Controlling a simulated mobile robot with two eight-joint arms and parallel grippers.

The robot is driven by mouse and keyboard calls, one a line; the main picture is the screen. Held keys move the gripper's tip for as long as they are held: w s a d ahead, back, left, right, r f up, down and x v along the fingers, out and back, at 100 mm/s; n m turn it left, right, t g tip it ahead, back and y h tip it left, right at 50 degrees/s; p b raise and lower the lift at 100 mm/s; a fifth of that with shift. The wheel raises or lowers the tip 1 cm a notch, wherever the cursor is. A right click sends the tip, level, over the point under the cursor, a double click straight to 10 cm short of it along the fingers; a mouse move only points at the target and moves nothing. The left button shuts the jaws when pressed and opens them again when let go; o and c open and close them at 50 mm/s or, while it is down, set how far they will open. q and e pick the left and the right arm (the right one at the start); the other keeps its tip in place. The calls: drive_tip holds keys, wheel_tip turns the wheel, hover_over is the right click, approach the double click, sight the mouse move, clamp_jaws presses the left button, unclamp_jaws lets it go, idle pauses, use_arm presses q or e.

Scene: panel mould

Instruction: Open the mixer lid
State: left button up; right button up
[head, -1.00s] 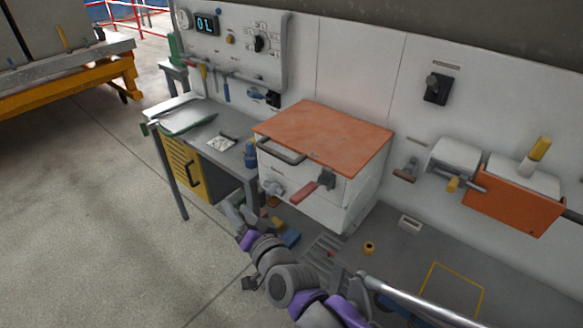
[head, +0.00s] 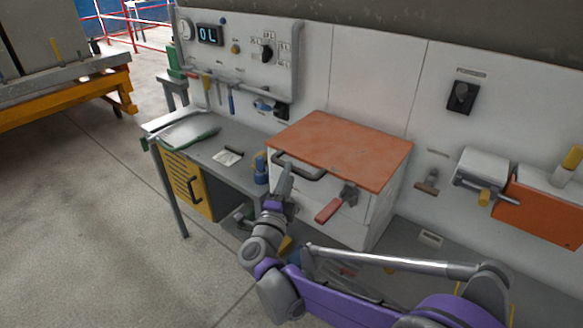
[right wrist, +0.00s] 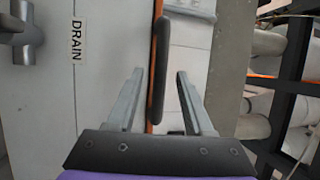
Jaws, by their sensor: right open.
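The mixer is a white box (head: 345,228) with a flat orange lid (head: 345,148), which lies shut on top. A dark bar handle (head: 312,175) runs along the lid's front edge; it also shows in the right wrist view (right wrist: 158,72). My right gripper (head: 286,173) is at the left part of this handle. In the right wrist view its two fingers are open, with the handle between their tips and a gap on each side. A red-handled lever latch (head: 330,209) is on the box front, hanging down to the left. My left gripper is not in view.
A grey workbench (head: 203,150) with a yellow cabinet (head: 183,182) stands left of the mixer. A DRAIN label (right wrist: 77,40) shows beside the handle. My right arm covers the low front area.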

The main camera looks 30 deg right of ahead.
drive_tip(key=shift+x, duration=1.85)
clamp_jaws()
